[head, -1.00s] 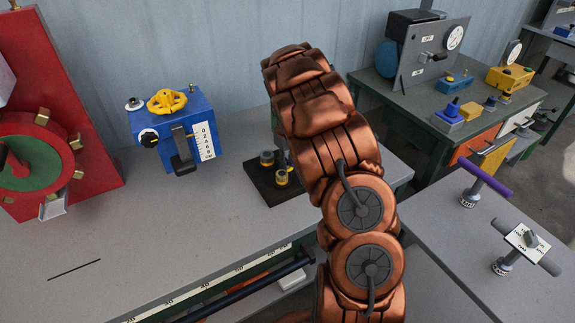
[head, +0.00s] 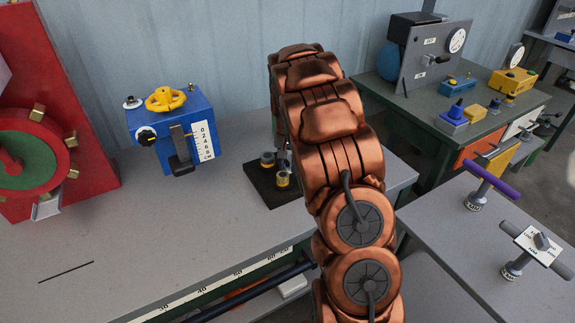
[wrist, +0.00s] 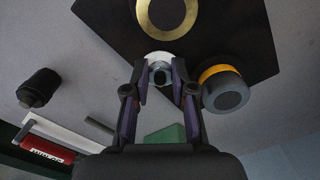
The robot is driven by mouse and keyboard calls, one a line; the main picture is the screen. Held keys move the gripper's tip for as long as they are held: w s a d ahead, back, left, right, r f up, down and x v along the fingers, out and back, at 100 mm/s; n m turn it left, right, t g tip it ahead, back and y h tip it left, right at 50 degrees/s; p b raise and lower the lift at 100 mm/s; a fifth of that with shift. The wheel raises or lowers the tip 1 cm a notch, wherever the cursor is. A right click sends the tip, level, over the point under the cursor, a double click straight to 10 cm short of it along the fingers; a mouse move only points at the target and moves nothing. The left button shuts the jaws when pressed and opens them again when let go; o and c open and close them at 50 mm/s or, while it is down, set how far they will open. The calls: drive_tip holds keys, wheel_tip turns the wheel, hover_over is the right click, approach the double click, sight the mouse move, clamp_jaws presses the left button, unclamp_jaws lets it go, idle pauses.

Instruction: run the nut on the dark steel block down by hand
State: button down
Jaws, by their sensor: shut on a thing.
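The dark steel block (head: 262,190) lies on the grey bench and also fills the top of the wrist view (wrist: 235,25). On it, the wrist view shows a brass ring (wrist: 168,15), a yellow-banded dark knob (wrist: 224,88) and a small steel nut (wrist: 160,73) on a pale round seat. My gripper (wrist: 160,80) has its fingertips on either side of the nut, shut on it. In the head view my copper arm hides most of the gripper and part of the block, and the nut cannot be made out.
A blue box with a yellow handwheel (head: 176,128) stands left of the block. A red machine (head: 75,90) is at the far left. T-handled tools (head: 490,182) stand on the right-hand bench. In the wrist view a dark cylinder (wrist: 39,87) is at left.

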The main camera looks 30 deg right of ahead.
drive_tip(key=shift+m, duration=0.4)
drive_tip(key=c, duration=1)
unclamp_jaws()
drive_tip(key=shift+o, duration=0.2)
wheel_tip(320, 180, up, 12)
drive_tip(key=shift+r, duration=0.15)
wheel_tip(320, 180, up, 12)
hover_over(287, 167)
drive_tip(key=shift+d, duration=0.1)
idle(0.5)
